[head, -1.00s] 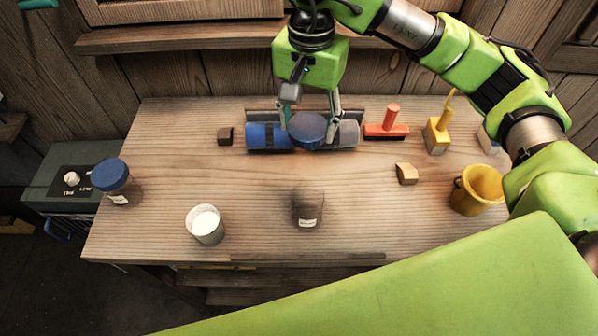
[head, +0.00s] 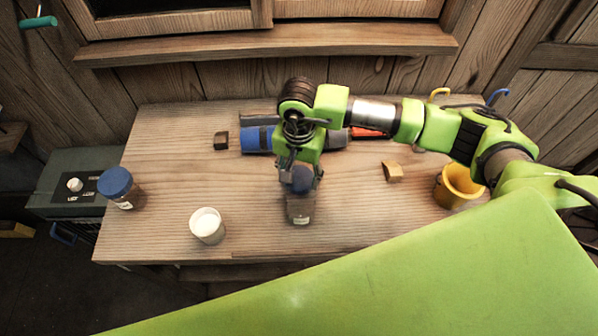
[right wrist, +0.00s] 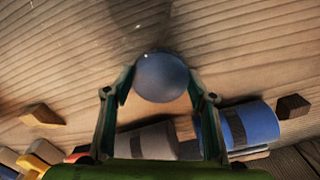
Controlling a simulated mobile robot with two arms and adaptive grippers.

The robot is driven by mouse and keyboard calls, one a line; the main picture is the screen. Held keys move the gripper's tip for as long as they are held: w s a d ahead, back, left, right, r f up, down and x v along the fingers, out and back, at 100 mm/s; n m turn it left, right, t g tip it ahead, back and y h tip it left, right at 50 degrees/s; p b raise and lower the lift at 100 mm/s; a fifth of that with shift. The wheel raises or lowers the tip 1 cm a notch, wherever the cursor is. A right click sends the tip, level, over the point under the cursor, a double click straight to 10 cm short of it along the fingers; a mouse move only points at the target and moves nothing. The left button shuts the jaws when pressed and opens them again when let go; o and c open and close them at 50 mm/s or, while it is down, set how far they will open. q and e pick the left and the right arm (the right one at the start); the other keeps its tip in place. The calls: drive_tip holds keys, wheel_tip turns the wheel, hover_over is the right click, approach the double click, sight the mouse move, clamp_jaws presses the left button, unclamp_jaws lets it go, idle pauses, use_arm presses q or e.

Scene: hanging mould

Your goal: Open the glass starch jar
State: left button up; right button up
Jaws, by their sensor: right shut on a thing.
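My right gripper (head: 300,180) is shut on a round blue lid (right wrist: 161,77), which sits between its fingers in the right wrist view. In the head view the lid is right over a small dark glass jar (head: 300,212) with a pale label, at the middle front of the table. I cannot tell whether lid and jar touch. Another glass jar (head: 121,190) with a blue lid on stands at the table's left edge. An open jar (head: 207,227) of white contents stands between them. I cannot tell which jar is named starch. My left gripper is out of view.
A blue roll (head: 256,139) lies at the back of the wooden table (head: 170,160). Small wooden blocks (head: 221,141) and (head: 392,171) lie left and right of centre. A yellow bucket (head: 457,186) stands at the right.

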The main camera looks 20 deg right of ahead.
drive_tip(key=shift+f, duration=0.3)
drive_tip(key=shift+f, duration=0.1)
drive_tip(key=shift+f+b, duration=0.1)
drive_tip(key=shift+b, duration=0.25)
drive_tip(key=o, duration=1.2)
